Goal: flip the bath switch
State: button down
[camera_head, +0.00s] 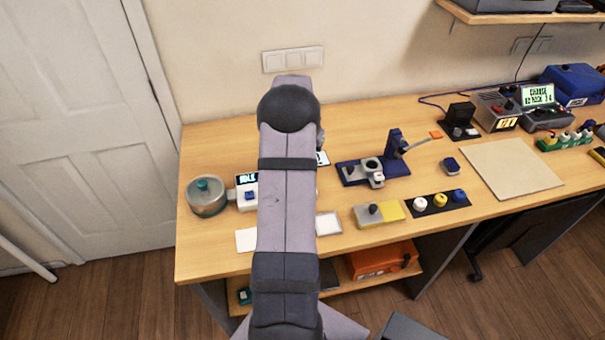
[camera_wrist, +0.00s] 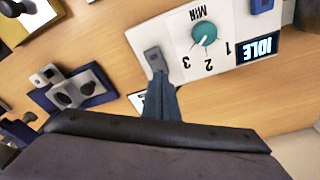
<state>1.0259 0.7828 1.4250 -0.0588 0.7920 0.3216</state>
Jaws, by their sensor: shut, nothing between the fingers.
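The white control box (camera_head: 246,204) stands right of the round metal bath (camera_head: 207,200); my arm hides most of it in the head view. In the wrist view the box (camera_wrist: 226,62) appears upside down. It has a teal knob (camera_wrist: 204,34), an "IDLE" display (camera_wrist: 258,47), a blue switch (camera_wrist: 262,5) and a grey switch lever (camera_wrist: 155,59) at its left end. My gripper (camera_wrist: 161,82) is shut and empty, its tips overlapping the lever's near end. I cannot tell whether they touch it. The gripper is hidden behind the arm in the head view.
A blue-based fixture (camera_head: 366,172) stands right of my arm. A grey-yellow block (camera_head: 379,214) and a dark strip with several coloured knobs (camera_head: 440,204) lie near the front edge. A beige mat (camera_head: 512,170) is farther right. Bare wood separates these.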

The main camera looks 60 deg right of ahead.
notch_tip(320, 180, up, 6)
jog(key=p, duration=0.3)
jog(key=shift+f+p, duration=0.15)
jog(key=shift+p, duration=0.2)
dwell(0.4)
